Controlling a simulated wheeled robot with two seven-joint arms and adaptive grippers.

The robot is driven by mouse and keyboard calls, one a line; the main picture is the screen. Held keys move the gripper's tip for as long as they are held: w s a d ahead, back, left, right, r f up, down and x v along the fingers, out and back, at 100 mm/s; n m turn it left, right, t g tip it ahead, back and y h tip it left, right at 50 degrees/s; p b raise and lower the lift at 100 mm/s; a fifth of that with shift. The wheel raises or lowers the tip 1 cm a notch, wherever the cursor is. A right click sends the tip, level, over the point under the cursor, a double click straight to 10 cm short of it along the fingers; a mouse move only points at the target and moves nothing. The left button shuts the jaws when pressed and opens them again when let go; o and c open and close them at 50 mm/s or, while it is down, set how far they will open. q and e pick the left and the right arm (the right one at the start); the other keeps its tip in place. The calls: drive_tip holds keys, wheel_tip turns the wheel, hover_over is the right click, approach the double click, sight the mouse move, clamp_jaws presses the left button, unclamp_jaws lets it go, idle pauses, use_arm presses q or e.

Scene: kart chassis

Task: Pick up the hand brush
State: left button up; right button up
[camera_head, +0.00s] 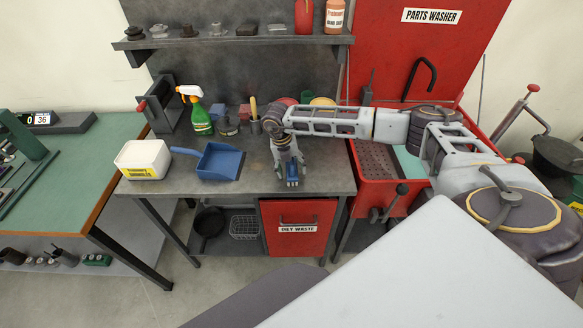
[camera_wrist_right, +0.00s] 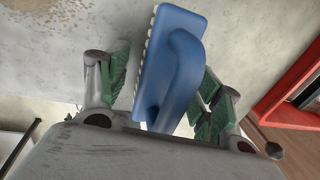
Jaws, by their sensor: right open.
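The blue hand brush (camera_wrist_right: 172,55) has pale bristles along its left edge and a raised handle in the right wrist view. It lies on the grey metal workbench (camera_head: 245,183). My right gripper (camera_wrist_right: 165,88) is open, with its green-padded fingers apart on either side of the brush. A gap shows on the left side; contact on the right side is hard to judge. In the head view my right gripper (camera_head: 290,174) points down over the front right of the bench and hides most of the brush. My left gripper is not in view.
A blue dustpan (camera_head: 218,161) and a white tub (camera_head: 143,160) stand left on the bench. A green spray bottle (camera_head: 200,116) and several small containers stand behind. The red parts washer (camera_head: 385,187) adjoins the bench's right edge.

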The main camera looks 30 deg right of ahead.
drive_tip(key=shift+c, duration=0.4)
drive_tip(key=c, duration=1.1)
drive_tip(key=shift+r+b, duration=0.85)
drive_tip(key=shift+r, duration=4.2)
drive_tip(key=o, duration=0.4)
drive_tip(key=shift+c, duration=1.4)
